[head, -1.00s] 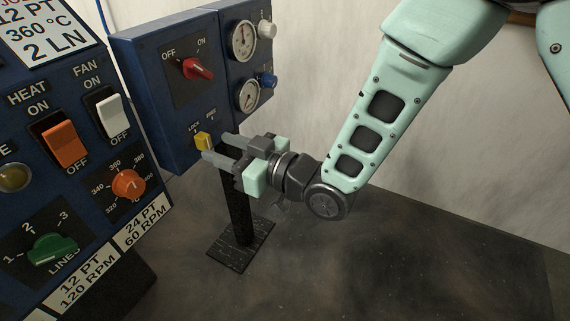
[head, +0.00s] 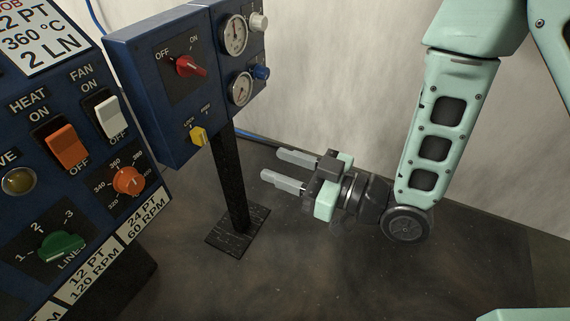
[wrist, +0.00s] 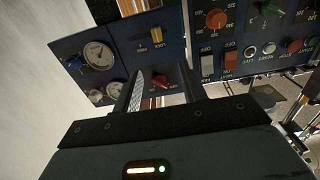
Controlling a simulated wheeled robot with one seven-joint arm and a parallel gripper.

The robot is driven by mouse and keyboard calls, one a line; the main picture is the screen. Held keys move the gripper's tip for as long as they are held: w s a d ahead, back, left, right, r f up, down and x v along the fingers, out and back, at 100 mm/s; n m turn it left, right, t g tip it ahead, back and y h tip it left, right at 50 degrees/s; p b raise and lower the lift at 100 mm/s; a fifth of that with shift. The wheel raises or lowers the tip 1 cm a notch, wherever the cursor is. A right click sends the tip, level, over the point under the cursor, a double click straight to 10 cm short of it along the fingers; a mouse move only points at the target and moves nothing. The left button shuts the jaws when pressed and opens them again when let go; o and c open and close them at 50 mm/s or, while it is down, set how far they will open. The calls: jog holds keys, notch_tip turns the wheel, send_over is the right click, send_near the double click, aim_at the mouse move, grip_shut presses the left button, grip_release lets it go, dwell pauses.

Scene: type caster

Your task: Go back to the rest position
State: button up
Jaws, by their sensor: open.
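My gripper (head: 272,166) is open and empty in the head view, its two grey fingers apart and pointing left. It hangs in free air, to the right of the small blue panel (head: 150,95) and its black post (head: 231,190). The yellow lock knob (head: 198,136) on that panel is clear of the fingers. The wrist view shows the panels upside down, with the yellow knob (wrist: 156,36) and the red knob (wrist: 160,81) beyond the fingers.
The large blue panel (head: 84,180) with orange and white rocker switches, an orange dial and a green knob stands at the left. The post's base plate (head: 238,231) lies on the dark floor. The floor at the right is clear, with a pale wall (head: 340,70) behind.

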jog(key=shift+w, duration=0.1)
jog(key=s+d+r+m+g+h+p, duration=0.1)
jog(key=d+m+g+h, duration=0.15)
jog(key=d+h, duration=0.7)
jog(key=s+d+r+m+g+h, duration=0.2)
jog(key=s+d+r+h, duration=0.15)
jog(key=s, duration=0.25)
jog(key=s+d+r+m+g+h, duration=0.1)
jog(key=s+d+r+g+h, duration=0.1)
jog(key=s+d+h, duration=0.3)
notch_tip(320, 180, up, 38)
jog(key=s+a+y+p, duration=0.1)
jog(key=y+p, duration=0.1)
jog(key=p, duration=3.7)
jog(key=shift+s, duration=0.3)
